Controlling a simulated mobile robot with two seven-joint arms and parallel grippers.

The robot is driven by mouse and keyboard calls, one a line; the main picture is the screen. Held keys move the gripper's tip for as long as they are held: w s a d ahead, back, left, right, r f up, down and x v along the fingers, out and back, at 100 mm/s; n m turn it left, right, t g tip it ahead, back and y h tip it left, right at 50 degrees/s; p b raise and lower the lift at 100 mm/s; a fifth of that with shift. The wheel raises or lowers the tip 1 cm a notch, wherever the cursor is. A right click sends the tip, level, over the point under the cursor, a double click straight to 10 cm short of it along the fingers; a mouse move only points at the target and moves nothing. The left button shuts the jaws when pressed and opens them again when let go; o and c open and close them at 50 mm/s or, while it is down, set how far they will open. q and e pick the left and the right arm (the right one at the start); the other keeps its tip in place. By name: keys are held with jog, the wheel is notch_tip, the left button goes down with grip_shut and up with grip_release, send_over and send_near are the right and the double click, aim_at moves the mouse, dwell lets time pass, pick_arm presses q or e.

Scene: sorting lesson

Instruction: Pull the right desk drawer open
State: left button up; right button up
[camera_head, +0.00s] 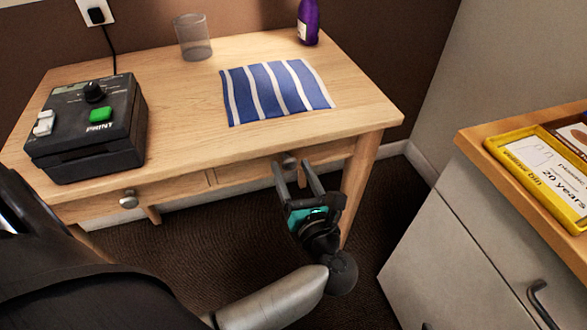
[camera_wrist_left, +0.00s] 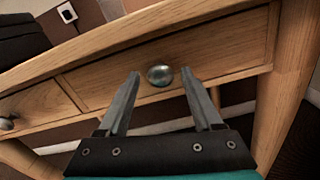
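The wooden desk (camera_head: 190,125) has two drawers in its front. The right desk drawer (camera_head: 330,152) looks flush with the desk front; it also shows in the left wrist view (camera_wrist_left: 225,45). Its round metal knob (camera_head: 289,159) is between the fingertips of my left gripper (camera_head: 293,164). In the left wrist view the knob (camera_wrist_left: 160,75) sits between the tips of the open gripper (camera_wrist_left: 161,74), with a gap on each side. My right gripper is out of view.
The left drawer has its own knob (camera_head: 129,200). A black device (camera_head: 85,150), a glass (camera_head: 193,40), a striped cloth (camera_head: 275,90) and a purple bottle (camera_head: 308,22) stand or lie on the desk. A grey cabinet (camera_head: 455,255) with a yellow tray (camera_head: 516,172) is at right.

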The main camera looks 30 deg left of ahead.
pick_arm(q)
grip_shut()
dwell(0.3)
dwell(0.9)
